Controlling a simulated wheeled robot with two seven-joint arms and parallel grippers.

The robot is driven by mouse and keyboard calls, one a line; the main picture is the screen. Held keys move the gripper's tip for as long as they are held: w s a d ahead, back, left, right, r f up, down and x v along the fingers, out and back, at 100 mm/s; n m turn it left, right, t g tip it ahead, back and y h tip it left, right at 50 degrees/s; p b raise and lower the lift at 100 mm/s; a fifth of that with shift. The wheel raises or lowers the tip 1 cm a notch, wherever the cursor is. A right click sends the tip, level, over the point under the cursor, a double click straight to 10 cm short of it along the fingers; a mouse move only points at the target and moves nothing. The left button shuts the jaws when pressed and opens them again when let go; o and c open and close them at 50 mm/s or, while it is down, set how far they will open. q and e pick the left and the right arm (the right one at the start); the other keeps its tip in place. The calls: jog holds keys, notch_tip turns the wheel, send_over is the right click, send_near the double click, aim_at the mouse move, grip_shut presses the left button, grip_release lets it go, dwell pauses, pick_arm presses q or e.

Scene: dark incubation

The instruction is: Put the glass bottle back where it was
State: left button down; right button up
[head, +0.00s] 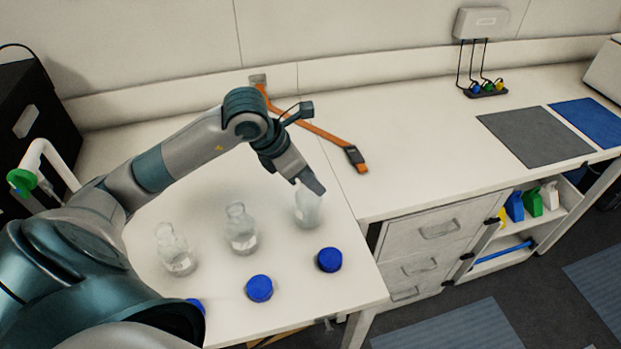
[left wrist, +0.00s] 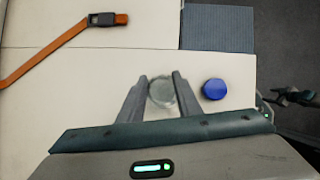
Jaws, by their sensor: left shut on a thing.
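Three clear glass bottles show in the head view: one at the left (head: 176,252), one in the middle (head: 241,232) and one at the right (head: 307,212). The left and middle bottles stand upright on the white table. My left gripper (head: 311,186) is shut on the right bottle from above, near its neck. In the left wrist view this bottle (left wrist: 161,93) sits between the two fingers (left wrist: 160,79). It looks upright at or close to the table top; I cannot tell whether its base touches. My right gripper is not in view.
Blue caps lie in front of the bottles: right (head: 330,260), middle (head: 259,289), and left (head: 196,304), partly hidden by my arm. An orange strap (head: 318,131) lies behind. A counter with drawers (head: 430,232) adjoins at the right; grey (head: 535,137) and blue (head: 592,121) mats lie there.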

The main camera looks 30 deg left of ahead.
pick_arm(q)
jog(key=shift+f, duration=0.6)
jog(key=c, duration=1.7)
grip_release()
jog(key=shift+f, duration=0.15)
jog(key=o, duration=0.4)
jog(key=shift+r, duration=0.2)
